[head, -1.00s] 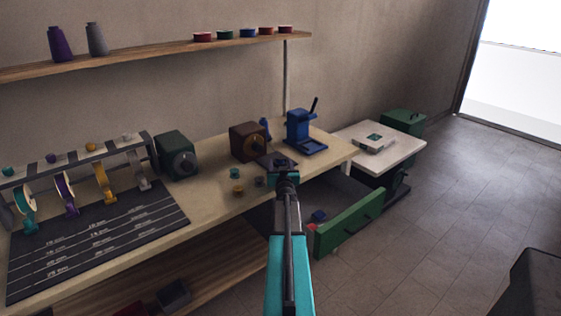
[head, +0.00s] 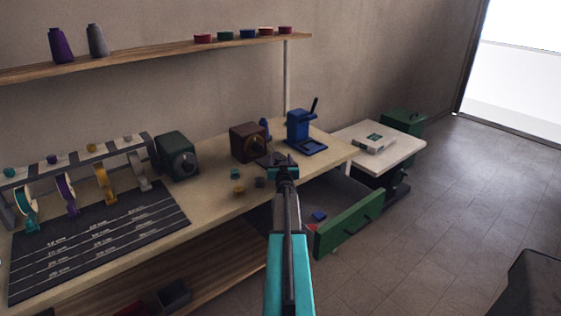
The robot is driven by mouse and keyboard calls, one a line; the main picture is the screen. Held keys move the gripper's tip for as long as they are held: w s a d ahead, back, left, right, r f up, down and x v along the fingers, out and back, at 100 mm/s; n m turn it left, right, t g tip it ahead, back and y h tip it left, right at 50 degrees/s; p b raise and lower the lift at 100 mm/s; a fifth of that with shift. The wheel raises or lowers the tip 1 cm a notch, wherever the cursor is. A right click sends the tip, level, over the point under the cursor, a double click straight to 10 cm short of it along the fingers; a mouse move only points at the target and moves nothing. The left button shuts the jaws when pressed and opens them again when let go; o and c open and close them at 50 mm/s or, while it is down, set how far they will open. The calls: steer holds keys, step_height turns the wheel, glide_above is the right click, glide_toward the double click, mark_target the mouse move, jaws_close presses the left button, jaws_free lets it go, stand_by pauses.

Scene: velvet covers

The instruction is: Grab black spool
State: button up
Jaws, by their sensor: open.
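A small dark grey spool-like piece (head: 259,182) stands on the workbench, just left of my gripper; it could be the black spool, but it is too small to be sure. A teal spool (head: 236,173) and a yellow spool (head: 238,190) stand close to its left. My gripper (head: 277,163) is open at the end of the arm, over the bench's front edge, in front of the brown box. Its fingers are small and partly hidden by my wrist. I see nothing held between them.
The brown box (head: 247,142), green box (head: 176,155) and blue press (head: 304,134) stand along the back of the bench. A green-fronted drawer (head: 349,224) is pulled out below, right of my arm. A tape rack (head: 80,160) and dark mat (head: 100,240) occupy the left.

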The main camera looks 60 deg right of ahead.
steer(key=shift+w+d, duration=0.3)
steer(key=shift+d, duration=0.05)
stand_by(0.4)
steer(key=c, duration=1.1)
